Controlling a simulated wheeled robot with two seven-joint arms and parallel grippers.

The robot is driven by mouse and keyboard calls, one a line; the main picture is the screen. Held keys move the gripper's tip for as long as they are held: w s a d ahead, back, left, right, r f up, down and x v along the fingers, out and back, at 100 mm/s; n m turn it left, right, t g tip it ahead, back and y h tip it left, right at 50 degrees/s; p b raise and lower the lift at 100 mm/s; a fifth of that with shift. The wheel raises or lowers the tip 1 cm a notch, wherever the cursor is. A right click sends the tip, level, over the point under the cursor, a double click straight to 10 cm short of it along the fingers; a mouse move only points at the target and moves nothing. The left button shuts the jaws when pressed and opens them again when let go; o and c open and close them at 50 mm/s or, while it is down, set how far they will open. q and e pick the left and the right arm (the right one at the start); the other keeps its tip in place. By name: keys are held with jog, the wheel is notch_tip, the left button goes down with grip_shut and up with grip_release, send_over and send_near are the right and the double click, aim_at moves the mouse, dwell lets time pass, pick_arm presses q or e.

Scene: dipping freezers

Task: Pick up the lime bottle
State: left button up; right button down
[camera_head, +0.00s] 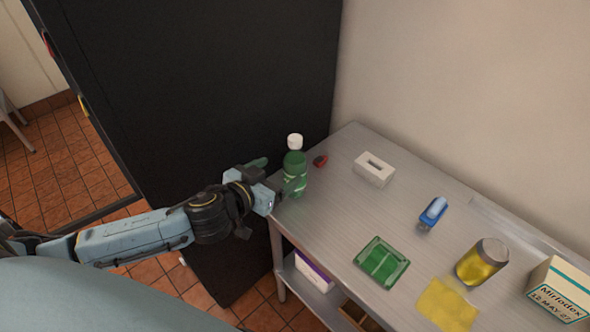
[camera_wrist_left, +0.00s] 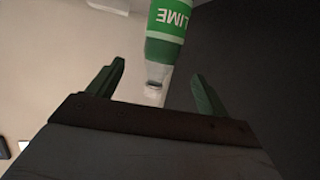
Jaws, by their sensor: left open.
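I cannot tell whether a finger touches the bottle. My right gripper is not in view.
The metal table (camera_head: 340,215) also holds a small red item (camera_head: 320,160), a white box (camera_head: 374,170), a blue item (camera_head: 433,213), a green package (camera_head: 382,262), a yellow jar (camera_head: 482,262) and a Mirlodex box (camera_head: 562,290). A tall dark panel (camera_head: 200,90) stands behind my left arm.

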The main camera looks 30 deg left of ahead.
aim_at(299, 159)
pick_arm(q)
jog(key=shift+p+x, duration=0.4)
jog(key=shift+x, duration=4.7)
jog(key=shift+f, duration=0.15)
jog(key=c, duration=1.3)
